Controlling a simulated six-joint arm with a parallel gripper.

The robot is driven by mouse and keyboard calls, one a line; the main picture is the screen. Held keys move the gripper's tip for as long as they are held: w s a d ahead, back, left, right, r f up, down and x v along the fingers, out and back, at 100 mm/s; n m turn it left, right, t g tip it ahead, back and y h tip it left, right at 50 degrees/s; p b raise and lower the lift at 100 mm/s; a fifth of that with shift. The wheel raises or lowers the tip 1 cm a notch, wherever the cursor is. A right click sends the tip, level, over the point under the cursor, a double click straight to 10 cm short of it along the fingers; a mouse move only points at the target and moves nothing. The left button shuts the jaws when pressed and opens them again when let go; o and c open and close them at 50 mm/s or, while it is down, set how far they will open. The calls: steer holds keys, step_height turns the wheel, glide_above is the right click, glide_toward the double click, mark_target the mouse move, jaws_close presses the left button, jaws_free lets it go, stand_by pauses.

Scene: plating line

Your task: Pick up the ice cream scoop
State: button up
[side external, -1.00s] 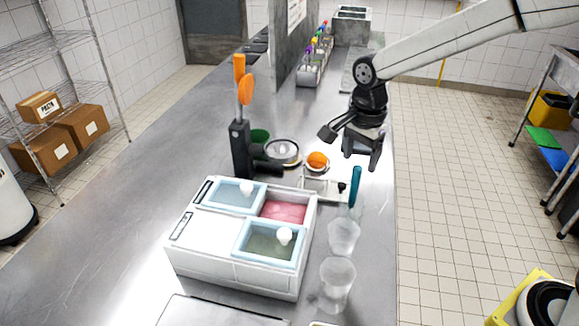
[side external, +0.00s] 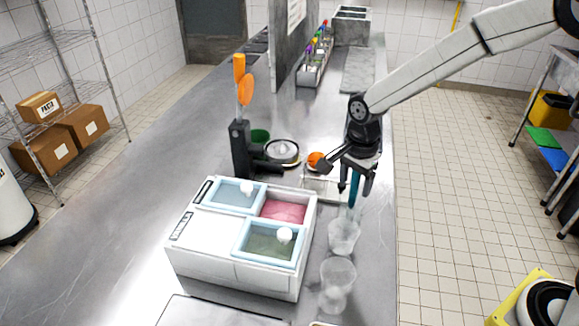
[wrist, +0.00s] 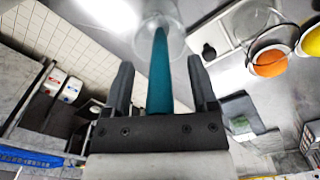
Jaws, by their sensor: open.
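The ice cream scoop shows as a teal handle (side external: 354,190) standing nearly upright in a clear cup (side external: 344,238) at the right side of the counter. Its lower end is in the cup and hard to make out. My gripper (side external: 355,186) is open and low over the cup, with its fingers at the upper part of the handle. In the wrist view the teal handle (wrist: 160,75) runs between the two open fingers, with gaps on both sides. The cup rim (wrist: 160,30) shows beyond the fingertips.
A white ice cream box (side external: 215,250) with pale blue-rimmed tubs is left of the cup. A second clear cup (side external: 337,285) stands in front. An orange ball (side external: 316,159) in a dish and a small white tray (side external: 322,190) lie behind. Free counter is at the far left.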

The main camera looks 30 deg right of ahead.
steer(key=shift+f, duration=0.1)
stand_by(0.4)
jaws_close()
step_height(320, 180, up, 10)
steer(key=shift+r, duration=0.1)
stand_by(0.8)
steer(key=shift+w+a, duration=0.1)
stand_by(0.4)
